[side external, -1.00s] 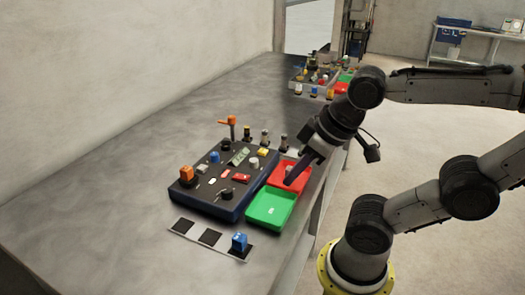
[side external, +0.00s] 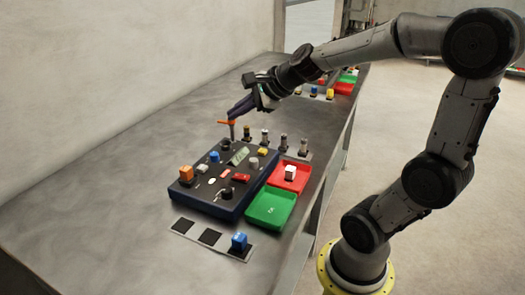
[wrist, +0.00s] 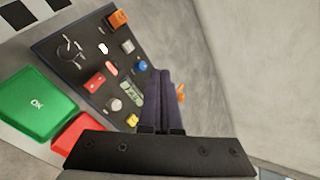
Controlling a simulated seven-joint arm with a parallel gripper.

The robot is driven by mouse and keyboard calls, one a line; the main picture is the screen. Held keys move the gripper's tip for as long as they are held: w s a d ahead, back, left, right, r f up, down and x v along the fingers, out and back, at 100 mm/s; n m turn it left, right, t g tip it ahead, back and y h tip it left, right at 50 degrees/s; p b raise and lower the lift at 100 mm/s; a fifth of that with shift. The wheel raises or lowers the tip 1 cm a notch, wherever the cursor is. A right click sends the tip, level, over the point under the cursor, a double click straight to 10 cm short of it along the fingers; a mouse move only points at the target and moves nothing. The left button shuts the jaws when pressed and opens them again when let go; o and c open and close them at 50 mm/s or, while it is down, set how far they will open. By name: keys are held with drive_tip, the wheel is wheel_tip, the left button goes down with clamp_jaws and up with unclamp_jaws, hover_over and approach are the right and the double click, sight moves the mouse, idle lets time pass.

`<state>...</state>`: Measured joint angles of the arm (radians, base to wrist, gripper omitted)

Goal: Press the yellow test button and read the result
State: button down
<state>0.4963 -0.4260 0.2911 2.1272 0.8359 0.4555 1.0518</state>
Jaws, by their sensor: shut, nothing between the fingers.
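The dark blue control panel (side external: 205,199) lies on the grey bench. Its yellow button (side external: 262,151) is near the panel's back right corner; the wrist view also shows it (wrist: 131,120). A greenish display (side external: 238,157) sits beside it, its reading too small to make out; the wrist view shows it too (wrist: 132,90). My gripper (side external: 234,113) is above the panel's back edge, by the orange-handled lever (side external: 229,123), left of and higher than the button. Its dark fingers (wrist: 164,73) are shut and empty. Whether they touch the lever I cannot tell.
A red tray (side external: 303,184) holding a white cube (side external: 290,172) and an empty green tray (side external: 268,210) stand right of the panel. Several posts stand behind it. A blue block (side external: 239,242) is on the front strip. The bench's left is clear.

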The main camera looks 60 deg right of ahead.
drive_tip(key=d+f+m+h, duration=0.1)
drive_tip(key=d+f+m, duration=0.1)
drive_tip(key=d+m, duration=0.35)
drive_tip(key=g+h, duration=0.1)
hover_over(266, 151)
wheel_tip(266, 151, down, 3)
drive_tip(key=shift+s+f, duration=0.1)
drive_tip(key=shift+f, duration=0.05)
drive_tip(key=shift+a, duration=0.1)
drive_tip(key=shift+f, duration=4.35)
drive_tip(key=shift+f, duration=0.1)
drive_tip(key=shift+f, duration=0.35)
